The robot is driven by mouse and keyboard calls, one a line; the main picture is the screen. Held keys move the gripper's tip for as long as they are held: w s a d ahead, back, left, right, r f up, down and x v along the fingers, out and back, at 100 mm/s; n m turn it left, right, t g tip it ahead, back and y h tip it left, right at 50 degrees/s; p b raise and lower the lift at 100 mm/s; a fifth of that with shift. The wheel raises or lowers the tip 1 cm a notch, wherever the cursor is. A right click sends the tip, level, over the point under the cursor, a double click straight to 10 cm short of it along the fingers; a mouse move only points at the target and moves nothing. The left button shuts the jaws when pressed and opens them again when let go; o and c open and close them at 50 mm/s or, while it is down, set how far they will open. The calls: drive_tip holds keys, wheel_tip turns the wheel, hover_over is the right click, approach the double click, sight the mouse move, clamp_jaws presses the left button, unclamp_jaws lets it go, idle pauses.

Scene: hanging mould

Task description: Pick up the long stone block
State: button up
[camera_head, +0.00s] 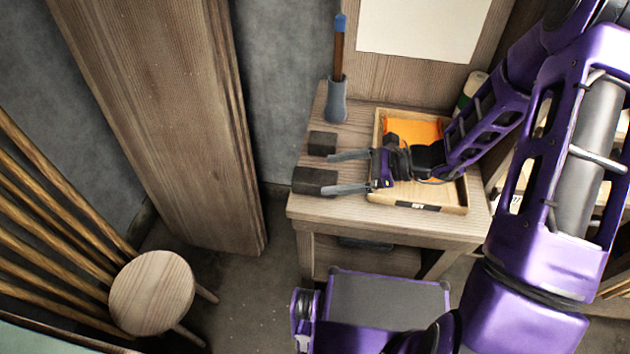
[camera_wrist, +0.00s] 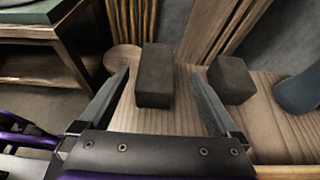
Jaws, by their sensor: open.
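The long stone block (camera_head: 314,181) is dark grey and lies on the wooden table near its left edge. In the wrist view the long stone block (camera_wrist: 155,78) lies lengthwise ahead, in the gap between my two fingers as seen there. My gripper (camera_head: 330,172) is open and empty, its fingers pointing left; the lower finger overlaps the block in the head view, and I cannot tell whether they touch. My gripper also frames the block in the wrist view (camera_wrist: 160,82). A shorter dark block (camera_head: 322,143) lies behind it, and in the wrist view this shorter block (camera_wrist: 230,80) is outside the right finger.
A grey holder (camera_head: 337,103) with a blue-tipped handle stands at the table's back left. A wooden tray (camera_head: 415,206) with an orange sheet lies under my wrist. A round stool (camera_head: 151,292) and wooden slats stand left; the floor between stool and table is clear.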

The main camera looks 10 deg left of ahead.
sight(320, 177)
drive_tip(key=x, duration=0.5)
drive_tip(key=shift+s+a, duration=0.15)
drive_tip(key=shift+s, duration=0.15)
drive_tip(key=shift+r, duration=0.1)
clamp_jaws()
